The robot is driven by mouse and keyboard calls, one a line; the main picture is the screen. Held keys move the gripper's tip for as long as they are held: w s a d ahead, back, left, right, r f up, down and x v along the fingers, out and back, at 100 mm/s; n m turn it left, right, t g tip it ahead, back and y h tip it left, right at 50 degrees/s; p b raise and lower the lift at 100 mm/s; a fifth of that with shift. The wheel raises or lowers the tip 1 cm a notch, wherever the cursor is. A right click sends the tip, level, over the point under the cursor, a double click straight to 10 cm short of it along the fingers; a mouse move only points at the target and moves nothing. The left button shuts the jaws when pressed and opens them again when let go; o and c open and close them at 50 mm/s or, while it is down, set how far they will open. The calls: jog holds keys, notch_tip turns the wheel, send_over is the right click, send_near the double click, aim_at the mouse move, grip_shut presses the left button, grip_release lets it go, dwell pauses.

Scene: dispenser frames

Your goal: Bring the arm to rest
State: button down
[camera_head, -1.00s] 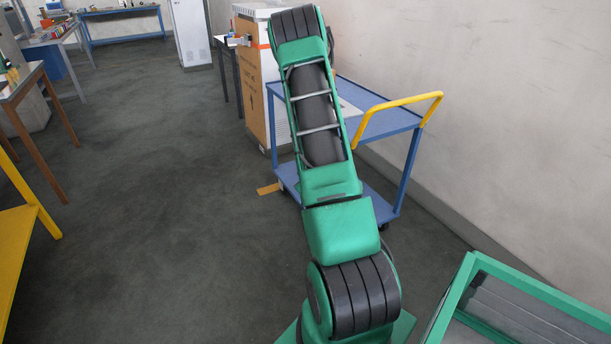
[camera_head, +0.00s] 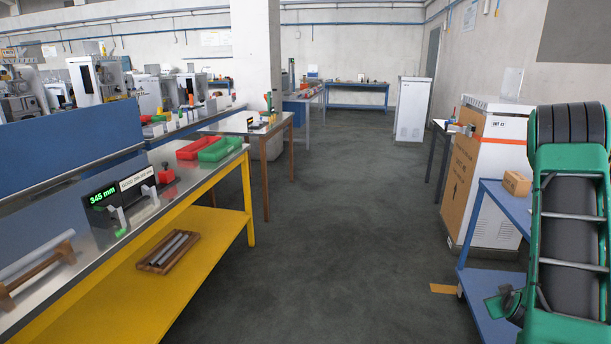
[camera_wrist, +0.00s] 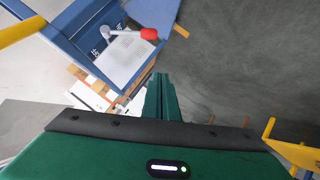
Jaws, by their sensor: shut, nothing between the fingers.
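My green and black arm (camera_head: 570,210) stands at the right edge of the head view, in front of the blue cart. Its upper part rises to a black ribbed joint, and its far links are hidden behind it or out of frame. In the wrist view my gripper (camera_wrist: 160,92) shows as dark green fingers close together, shut with nothing between them. The gripper hangs in the air, pointing towards the floor and cart area. It touches nothing that I can see.
The blue cart (camera_head: 478,283) with a small cardboard box (camera_head: 517,183) stands close to my arm. A tall brown-and-white cabinet (camera_head: 483,180) is behind it. A yellow-framed bench (camera_head: 235,222) lines the left. The grey floor (camera_head: 340,240) between is clear.

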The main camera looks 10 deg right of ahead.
jog(key=s+a+r+m+g+y, duration=0.2)
jog(key=s+a+r+g+y, duration=0.3)
jog(key=a+r, duration=0.8)
jog(key=s+a+r+m+g+y, duration=0.1)
jog(key=s+a+r+g, duration=0.1)
jog(key=s+a+r, duration=0.2)
jog(key=s+a+r+m+g+y, duration=0.1)
jog(key=s+a+r, duration=0.3)
jog(key=s+a, duration=0.7)
jog(key=s+m+g, duration=0.1)
jog(key=s, duration=0.6)
jog(key=shift+r+m, duration=0.3)
